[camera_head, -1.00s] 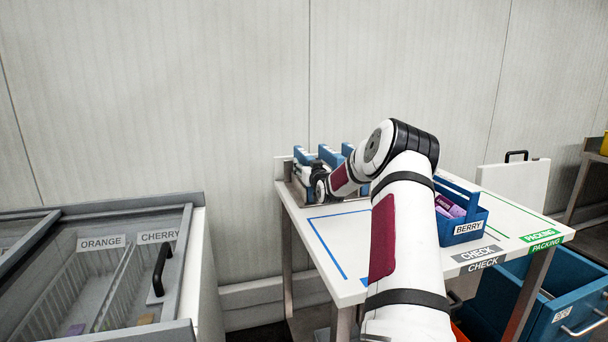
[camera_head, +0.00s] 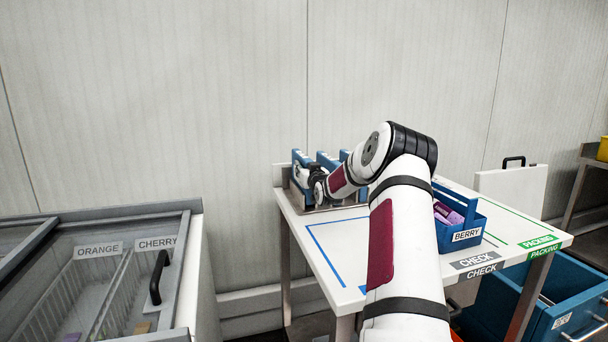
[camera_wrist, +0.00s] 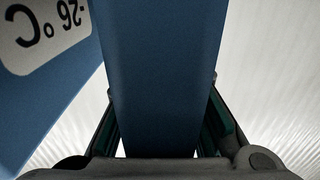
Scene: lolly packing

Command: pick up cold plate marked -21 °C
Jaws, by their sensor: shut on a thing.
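Several blue cold plates stand upright in a rack at the far left end of the white table in the head view, including a left plate (camera_head: 297,158) and a middle plate (camera_head: 327,161). My gripper (camera_head: 313,180) is at this rack, partly hidden by its wrist. In the wrist view my gripper (camera_wrist: 162,112) is shut on a blue plate (camera_wrist: 160,60), with a finger on each side of it. No marking shows on the held plate's visible face. A neighbouring plate (camera_wrist: 70,98) at the left carries an upside-down label reading -26 °C. I see no -21 °C label.
A blue BERRY carrier (camera_head: 449,238) with purple packs stands on the table (camera_head: 325,262), right of my arm. A glass-lidded freezer (camera_head: 180,215) is at the left. A white lidded panel (camera_head: 513,188) and blue bin (camera_head: 560,280) are at the right. The wall is close behind.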

